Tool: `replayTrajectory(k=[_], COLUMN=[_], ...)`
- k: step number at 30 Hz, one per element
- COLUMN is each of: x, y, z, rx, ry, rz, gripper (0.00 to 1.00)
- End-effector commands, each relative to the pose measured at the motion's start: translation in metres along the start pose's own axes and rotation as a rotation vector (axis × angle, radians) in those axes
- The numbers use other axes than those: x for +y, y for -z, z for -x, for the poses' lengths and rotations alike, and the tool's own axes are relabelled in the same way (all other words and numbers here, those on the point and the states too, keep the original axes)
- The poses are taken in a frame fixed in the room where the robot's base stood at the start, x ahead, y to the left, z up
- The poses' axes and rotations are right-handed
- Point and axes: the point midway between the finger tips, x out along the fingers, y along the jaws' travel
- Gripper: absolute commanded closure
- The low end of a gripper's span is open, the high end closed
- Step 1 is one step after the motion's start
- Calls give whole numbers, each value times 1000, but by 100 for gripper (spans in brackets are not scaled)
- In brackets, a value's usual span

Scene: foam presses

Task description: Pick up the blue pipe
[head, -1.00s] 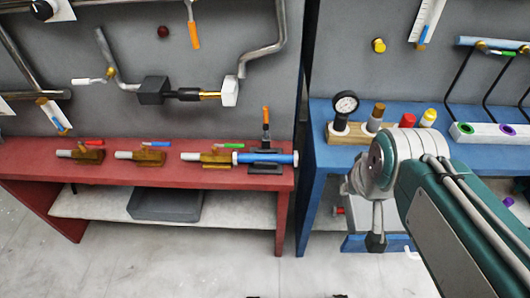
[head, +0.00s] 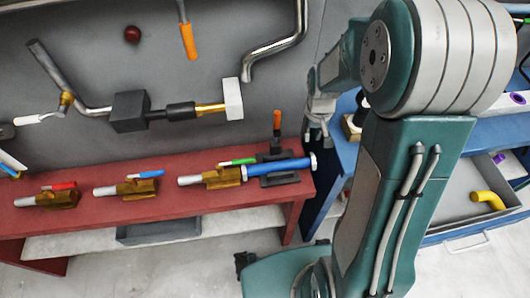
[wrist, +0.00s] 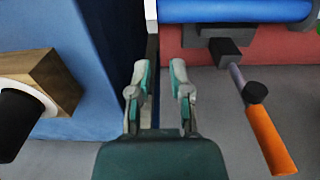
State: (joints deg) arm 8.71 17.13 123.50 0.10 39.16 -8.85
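The blue pipe (head: 285,167) lies level at the right end of the red bench, on a dark clamp base (head: 280,182) with an orange-handled lever (head: 277,124). In the wrist view the blue pipe (wrist: 236,10) crosses the top right, cut off by the frame edge. The lever's orange handle (wrist: 268,138) is below it. My gripper (wrist: 158,68) is open and empty, left of the lever and short of the pipe. In the head view my gripper (head: 318,132) hangs just right of the pipe's right end, apart from it.
Brass fittings with grey pipes (head: 224,178) line the red bench (head: 130,215) to the left. The blue bench (head: 336,172) stands close right of my gripper. A wooden block (wrist: 52,80) is at the wrist view's left. A drawer holding a yellow elbow (head: 487,200) is at right.

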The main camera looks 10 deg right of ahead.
Motion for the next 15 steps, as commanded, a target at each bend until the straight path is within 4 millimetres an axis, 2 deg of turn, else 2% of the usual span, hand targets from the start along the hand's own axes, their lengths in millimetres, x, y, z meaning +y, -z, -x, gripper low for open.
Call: replayTrajectory(k=[4,10,15], x=[6,3,-1], y=[0,1,2], z=[-16,-48,-60], rx=[-7,-8,-5], ry=[6,3,-2], rz=[-2,-1,0], gripper=[74,74,74])
